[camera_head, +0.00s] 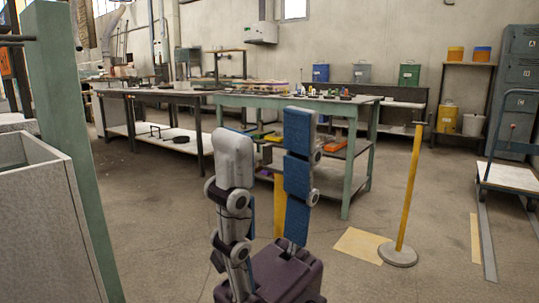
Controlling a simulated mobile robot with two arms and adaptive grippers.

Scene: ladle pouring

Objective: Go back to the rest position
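Folded grey and blue arm links of my own stand upright in the lower middle of the head view, above a dark purple body part. I cannot make out the fingertips of my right gripper among these parts, nor whether it holds anything. My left gripper does not show. No ladle or bowl can be made out in this view.
A green-framed workbench (346,172) with small items stands behind my arms, and a dark-topped table (166,93) stands left of it. A yellow post (410,190) on a round base stands at right. A grey bin (45,225) and green column (70,120) are at left. Open floor lies between.

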